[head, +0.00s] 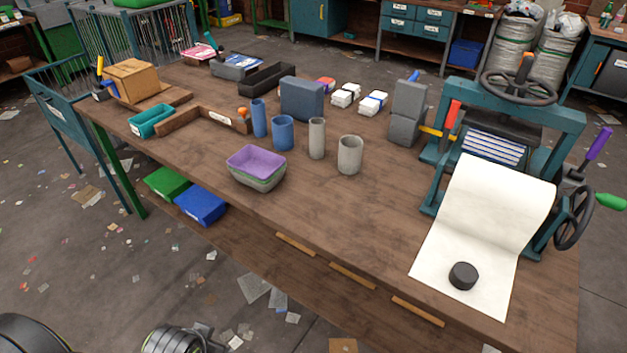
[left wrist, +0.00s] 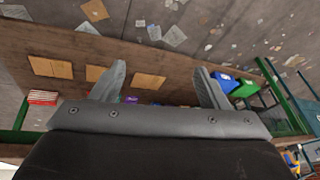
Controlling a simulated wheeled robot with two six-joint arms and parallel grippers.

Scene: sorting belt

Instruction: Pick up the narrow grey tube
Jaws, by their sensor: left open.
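The narrow grey tube (head: 317,138) stands upright on the brown workbench (head: 330,215) in the head view. A wider grey tube (head: 350,155) stands just to its right and nearer. A narrow blue tube (head: 259,118) and a wider blue tube (head: 283,132) stand to its left. My left gripper (left wrist: 160,82) shows in the left wrist view, with its two fingers spread and nothing between them. It is away from the tubes; that view shows floor and the bench front, and no tube can be made out there. My right gripper is not in view.
Stacked purple and green trays (head: 256,166) sit left of the tubes, near the front edge. A teal press (head: 490,140) with a paper sheet (head: 485,225) fills the right. Bench between tubes and front edge is clear.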

